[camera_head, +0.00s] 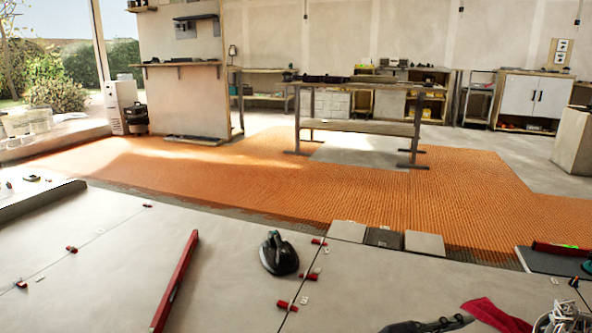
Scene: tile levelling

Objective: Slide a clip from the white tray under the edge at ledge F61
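Large grey tiles (232,295) cover the foreground, and their far edge borders the orange ribbed floor. Small red pieces, some with a pale clip-like piece beside them, sit along the joints, such as a red wedge (287,306) and a pale clip (304,300). No label F61 is readable, so I cannot tell which edge is that ledge. A container of pale, tangled small pieces (566,320) is cut off at the bottom right; I cannot tell whether it is the white tray.
A black suction-cup-like tool (278,254) and a long red bar (176,283) lie on the tiles. A workbench (362,125) stands on the far floor.

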